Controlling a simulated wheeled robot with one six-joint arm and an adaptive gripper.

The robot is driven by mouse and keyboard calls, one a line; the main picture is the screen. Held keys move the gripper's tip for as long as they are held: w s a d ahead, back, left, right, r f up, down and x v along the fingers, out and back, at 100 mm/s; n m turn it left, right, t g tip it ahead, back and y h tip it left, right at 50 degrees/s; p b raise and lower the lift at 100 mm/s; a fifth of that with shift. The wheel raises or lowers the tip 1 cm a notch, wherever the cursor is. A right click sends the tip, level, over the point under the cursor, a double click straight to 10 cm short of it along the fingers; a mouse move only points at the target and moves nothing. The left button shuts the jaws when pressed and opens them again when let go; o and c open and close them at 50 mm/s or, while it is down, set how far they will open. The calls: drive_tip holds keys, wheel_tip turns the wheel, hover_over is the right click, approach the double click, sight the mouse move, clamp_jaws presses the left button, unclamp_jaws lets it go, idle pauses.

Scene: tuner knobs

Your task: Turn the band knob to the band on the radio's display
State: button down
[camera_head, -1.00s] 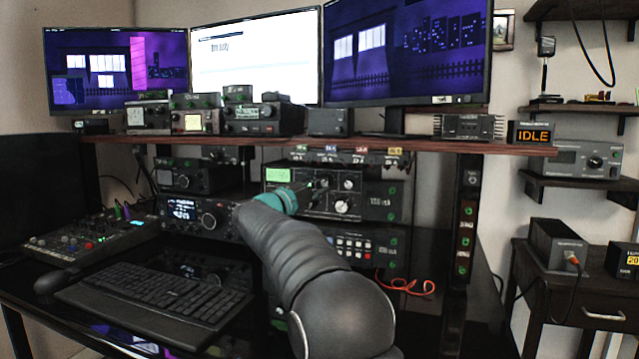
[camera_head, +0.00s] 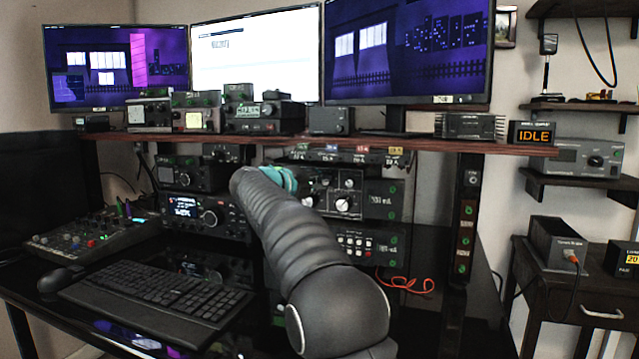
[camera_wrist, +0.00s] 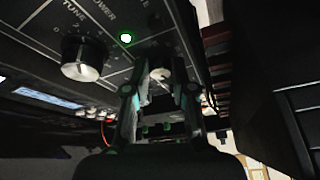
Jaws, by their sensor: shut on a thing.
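My gripper (camera_wrist: 160,92) has its two fingers on either side of a small silvery knob (camera_wrist: 160,74) on a dark front panel in the wrist view. It is shut on this knob; its label cannot be read. In the head view my gripper (camera_head: 284,181) is mostly behind my arm, at the left part of the tuner (camera_head: 376,200) below the shelf. The tuner's right-hand knobs show (camera_head: 343,203). The radio's display (camera_head: 184,204) is lit, but too small to read.
The wooden shelf (camera_head: 420,147) runs just above the tuner and carries small devices and monitors. A keyboard (camera_head: 155,295) and mixer (camera_head: 90,238) lie on the desk at left. An orange cable (camera_head: 405,285) lies on the right. A sign reads IDLE (camera_head: 533,133).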

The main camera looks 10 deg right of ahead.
idle(0.3)
drive_tip(key=c, duration=1)
unclamp_jaws()
drive_tip(key=v, duration=1.2)
